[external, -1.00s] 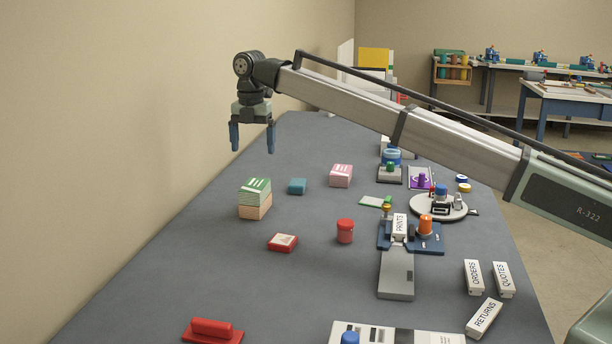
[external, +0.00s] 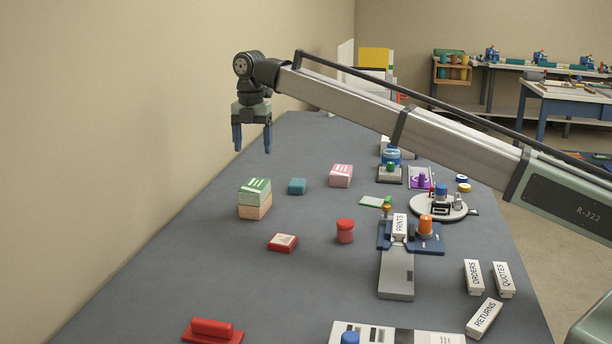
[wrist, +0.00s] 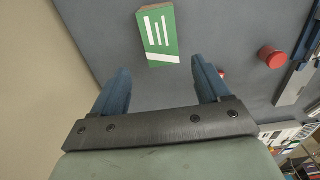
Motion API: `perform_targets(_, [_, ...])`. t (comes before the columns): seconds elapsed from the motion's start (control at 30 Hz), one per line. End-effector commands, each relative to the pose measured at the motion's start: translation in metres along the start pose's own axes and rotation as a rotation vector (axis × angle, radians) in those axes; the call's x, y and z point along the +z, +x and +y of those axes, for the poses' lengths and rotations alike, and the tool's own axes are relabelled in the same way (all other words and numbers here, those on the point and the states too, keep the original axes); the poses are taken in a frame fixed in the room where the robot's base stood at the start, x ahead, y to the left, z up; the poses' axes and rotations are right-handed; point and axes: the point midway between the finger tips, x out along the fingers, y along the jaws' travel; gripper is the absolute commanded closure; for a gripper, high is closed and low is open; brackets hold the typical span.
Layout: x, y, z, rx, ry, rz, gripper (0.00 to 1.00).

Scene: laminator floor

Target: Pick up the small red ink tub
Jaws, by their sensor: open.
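The small red ink tub (external: 345,231) is a short round tub with a lid, upright on the grey table in the middle of the external view. In the wrist view the red tub (wrist: 271,56) is at the right, outside the fingers. My gripper (external: 252,140) is open and empty, high above the table, to the left of and beyond the tub. In the wrist view my gripper (wrist: 160,85) has its two blue fingers apart, with nothing between them.
A green-topped card stack (external: 254,198) stands below my gripper; its top (wrist: 158,35) shows ahead of the fingers. A red-and-white box (external: 283,243) lies left of the tub, and a stamping stand (external: 397,272) stands right of it. Bare table surrounds the tub.

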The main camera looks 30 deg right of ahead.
Motion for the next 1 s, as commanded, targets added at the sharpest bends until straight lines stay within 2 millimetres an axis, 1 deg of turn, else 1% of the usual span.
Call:
perform_targets(0.07, [-0.005, -0.004, 0.0, 0.004, -0.005, -0.001, 0.24])
perform_targets(0.17, [-0.013, -0.008, -0.012, 0.011, -0.009, -0.004, 0.24])
perform_targets(0.27, [-0.027, -0.007, -0.043, 0.019, -0.013, -0.006, 0.24])
perform_targets(0.3, [-0.033, -0.006, -0.058, 0.022, -0.014, -0.007, 0.24])
perform_targets(0.43, [-0.051, -0.001, -0.107, 0.03, -0.017, -0.01, 0.24])
perform_targets(0.57, [-0.069, 0.006, -0.158, 0.032, 0.037, -0.009, 0.24])
perform_targets(0.6, [-0.074, 0.009, -0.173, 0.032, 0.069, -0.009, 0.24])
perform_targets(0.67, [-0.082, 0.014, -0.196, 0.031, 0.131, -0.007, 0.24])
perform_targets(0.7, [-0.086, 0.017, -0.21, 0.029, 0.183, -0.006, 0.24])
perform_targets(0.8, [-0.095, 0.025, -0.241, 0.024, 0.334, -0.003, 0.24])
perform_targets(0.93, [-0.101, 0.03, -0.26, 0.014, 0.532, 0.0, 0.24])
perform_targets(1.0, [-0.101, 0.031, -0.262, 0.009, 0.631, 0.0, 0.24])
